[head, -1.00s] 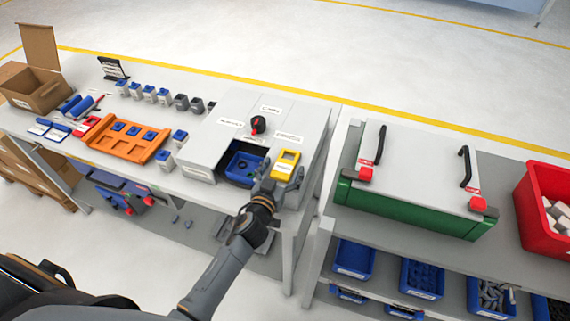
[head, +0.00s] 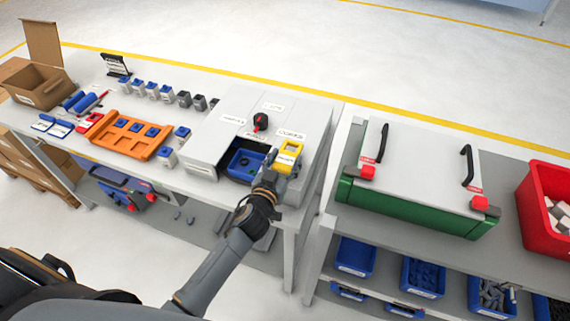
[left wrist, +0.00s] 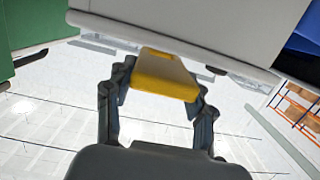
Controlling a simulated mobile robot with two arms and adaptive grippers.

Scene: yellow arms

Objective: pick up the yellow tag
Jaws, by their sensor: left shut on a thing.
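The yellow tag (head: 287,162) is a flat piece with a pale window near its top, at the right front of the grey box unit. My left gripper (head: 277,173) reaches it from the front and is shut on its lower part. In the left wrist view the yellow tag (left wrist: 160,84) sits between the two dark fingers, close under the pale unit's edge. Whether the tag still touches the unit is unclear. My right gripper is not in view.
The grey box unit (head: 226,111) has a red-and-black knob (head: 261,121) on top and a blue bin (head: 243,163) in its front opening, just left of my gripper. An orange tray (head: 116,143) lies farther left. A green case (head: 410,215) stands on the right bench.

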